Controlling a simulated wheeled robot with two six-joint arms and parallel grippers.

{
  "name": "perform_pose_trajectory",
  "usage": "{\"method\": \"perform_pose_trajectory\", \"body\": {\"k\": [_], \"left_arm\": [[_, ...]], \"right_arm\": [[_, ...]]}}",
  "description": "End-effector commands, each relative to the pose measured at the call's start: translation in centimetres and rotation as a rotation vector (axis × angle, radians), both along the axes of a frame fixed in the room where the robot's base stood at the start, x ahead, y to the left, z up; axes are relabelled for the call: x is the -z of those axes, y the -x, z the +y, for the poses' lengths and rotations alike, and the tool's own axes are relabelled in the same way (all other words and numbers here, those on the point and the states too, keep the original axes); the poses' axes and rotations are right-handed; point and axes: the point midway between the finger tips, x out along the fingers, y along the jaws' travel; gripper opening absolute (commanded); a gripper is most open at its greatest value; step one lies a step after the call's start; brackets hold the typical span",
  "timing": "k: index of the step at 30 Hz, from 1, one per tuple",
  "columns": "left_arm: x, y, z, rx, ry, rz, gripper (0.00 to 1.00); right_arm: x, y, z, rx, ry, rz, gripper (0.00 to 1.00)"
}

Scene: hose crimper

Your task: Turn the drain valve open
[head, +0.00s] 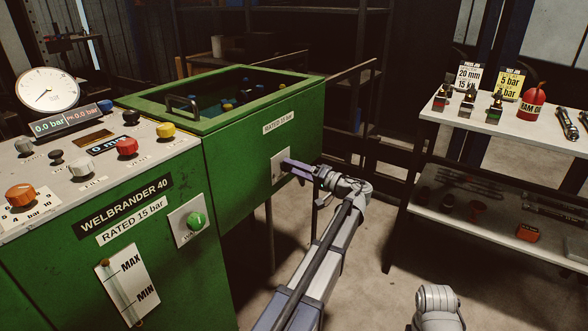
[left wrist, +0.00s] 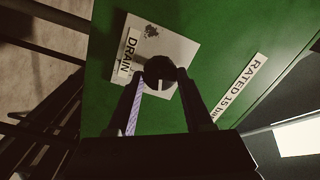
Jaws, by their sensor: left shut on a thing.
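The drain valve shows in the left wrist view as a dark round knob (left wrist: 160,70) with a pale mark. It sits on a white plate (left wrist: 178,47) labelled DRAIN, on the green machine's side. My left gripper (left wrist: 158,76) is shut on the knob, with one finger on each side. In the head view my left gripper (head: 291,166) reaches the small white drain plate (head: 277,170) below the RATED 15 bar label. The gripper hides the knob there, and I cannot tell how far the valve is turned.
The green machine (head: 150,215) fills the left, with a gauge (head: 47,90), several knobs and an open-topped tank (head: 215,115). A shelf table (head: 470,125) with tools and a red bottle (head: 532,106) stands at the right. Floor shows between them.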

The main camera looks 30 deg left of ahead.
Motion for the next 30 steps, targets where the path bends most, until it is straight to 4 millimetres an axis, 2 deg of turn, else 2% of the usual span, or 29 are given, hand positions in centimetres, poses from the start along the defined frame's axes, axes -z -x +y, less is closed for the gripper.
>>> {"method": "perform_pose_trajectory", "body": {"k": [13, 30], "left_arm": [[0.08, 0.03, -0.03, 0.000, -0.022, 0.272, 0.00], [0.09, 0.00, -0.05, 0.002, -0.027, 0.342, 0.00]], "right_arm": [[0.15, 0.00, 0.01, 0.000, 0.000, 0.000, 0.50], [0.16, 0.00, 0.00, 0.000, 0.000, 0.000, 0.50]]}}
